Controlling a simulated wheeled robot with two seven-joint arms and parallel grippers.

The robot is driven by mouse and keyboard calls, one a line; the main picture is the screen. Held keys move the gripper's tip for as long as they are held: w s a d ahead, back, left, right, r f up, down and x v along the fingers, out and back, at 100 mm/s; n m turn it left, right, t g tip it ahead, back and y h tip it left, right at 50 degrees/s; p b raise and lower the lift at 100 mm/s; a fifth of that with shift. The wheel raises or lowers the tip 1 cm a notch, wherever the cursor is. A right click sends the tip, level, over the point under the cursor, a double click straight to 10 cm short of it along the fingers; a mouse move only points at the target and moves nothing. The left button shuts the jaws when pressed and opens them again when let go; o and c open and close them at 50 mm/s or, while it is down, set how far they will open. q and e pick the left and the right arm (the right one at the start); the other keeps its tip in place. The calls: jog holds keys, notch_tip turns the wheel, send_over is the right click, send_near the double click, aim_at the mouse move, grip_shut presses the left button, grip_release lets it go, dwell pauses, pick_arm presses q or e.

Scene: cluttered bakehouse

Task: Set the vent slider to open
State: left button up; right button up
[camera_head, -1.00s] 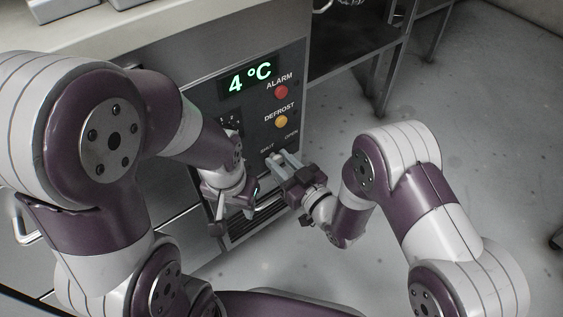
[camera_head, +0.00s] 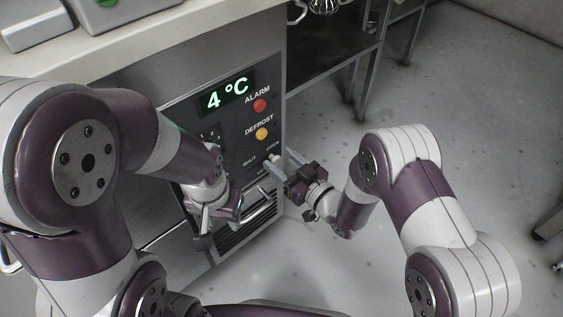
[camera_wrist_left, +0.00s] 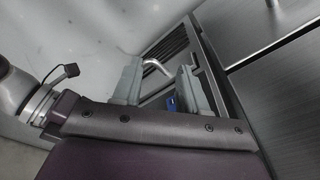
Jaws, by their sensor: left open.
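The SHUT and OPEN labels (camera_head: 273,148) of the vent slider show low on the dark control panel (camera_head: 232,135). I cannot make out the slider knob itself. My left gripper (camera_head: 240,206) is open in front of the lower panel, beside a bent silver bar handle (camera_head: 264,204). In the left wrist view, the bar (camera_wrist_left: 155,65) shows between the two grey fingers of this gripper (camera_wrist_left: 158,82); contact cannot be told. My right gripper (camera_head: 281,160) is at the panel's right edge, its two pale fingers apart, with nothing seen between them.
A vent grille (camera_head: 238,234) lies below the panel. A red ALARM button (camera_head: 260,106) and a yellow DEFROST button (camera_head: 262,133) sit above the labels. A worktop (camera_head: 150,45) is above, a metal rack (camera_head: 335,65) behind. The floor at right (camera_head: 480,110) is mostly clear.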

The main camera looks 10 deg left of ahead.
jog(key=shift+s+d, duration=0.15)
jog(key=p+v, duration=0.5)
jog(key=v, duration=0.7)
jog(key=shift+s+d, duration=0.1)
jog(key=shift+s, duration=0.05)
